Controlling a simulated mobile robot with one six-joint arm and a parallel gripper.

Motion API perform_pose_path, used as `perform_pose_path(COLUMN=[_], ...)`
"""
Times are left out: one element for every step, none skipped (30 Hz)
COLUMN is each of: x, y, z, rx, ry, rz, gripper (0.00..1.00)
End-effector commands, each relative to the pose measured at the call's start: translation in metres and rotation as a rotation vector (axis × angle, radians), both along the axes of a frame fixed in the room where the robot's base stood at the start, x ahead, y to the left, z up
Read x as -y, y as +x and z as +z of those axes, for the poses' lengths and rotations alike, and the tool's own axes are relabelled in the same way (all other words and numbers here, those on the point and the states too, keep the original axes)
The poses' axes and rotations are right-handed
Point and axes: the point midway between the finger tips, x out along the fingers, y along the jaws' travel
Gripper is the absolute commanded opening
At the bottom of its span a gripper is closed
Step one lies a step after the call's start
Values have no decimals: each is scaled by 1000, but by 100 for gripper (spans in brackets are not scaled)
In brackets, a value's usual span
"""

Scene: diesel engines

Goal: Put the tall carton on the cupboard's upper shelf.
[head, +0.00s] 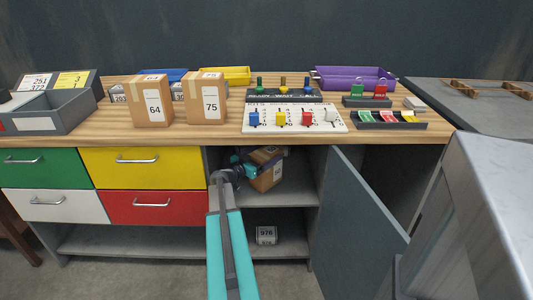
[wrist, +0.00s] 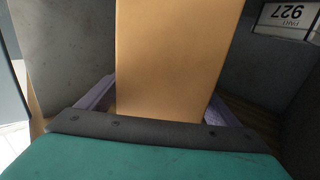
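A brown carton (head: 266,178) is inside the open cupboard, tilted, just above or touching the upper shelf (head: 295,193); I cannot tell which. My gripper (head: 250,167) reaches in from the left front and is shut on this carton. In the wrist view the carton (wrist: 175,60) fills the middle, with a pale purple finger against each side of it (wrist: 160,100). Its far end is out of that view. The cupboard door (head: 365,220) stands open to the right.
A small box labelled 976 (head: 266,235) sits on the lower shelf. A label reading 927 (wrist: 287,17) shows near the carton in the wrist view. Cartons 64 (head: 152,103) and 75 (head: 207,100) stand on the worktop above. Drawers (head: 150,207) close off the left side.

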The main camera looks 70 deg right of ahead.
Motion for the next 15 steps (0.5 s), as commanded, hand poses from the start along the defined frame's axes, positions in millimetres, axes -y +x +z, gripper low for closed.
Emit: perform_pose_path(x=[0,0,0,0,0,0,0,0,0,0,0,-3,-7,-10,-15], y=[0,0,0,0,0,0,0,0,0,0,0,1,2,4,5], z=[0,0,0,0,0,1,1,1,2,3,3,2,2,2,2], rx=[0,0,0,0,0,0,0,0,-1,-1,-1,-1,-1,-1,-1], ry=[0,0,0,0,0,0,0,0,0,0,0,0,0,0,0], rz=[0,0,0,0,0,0,0,0,0,0,0,1,1,1,1], gripper=[85,85,85,85,85,85,85,85,85,85,85,85,85,85,85])
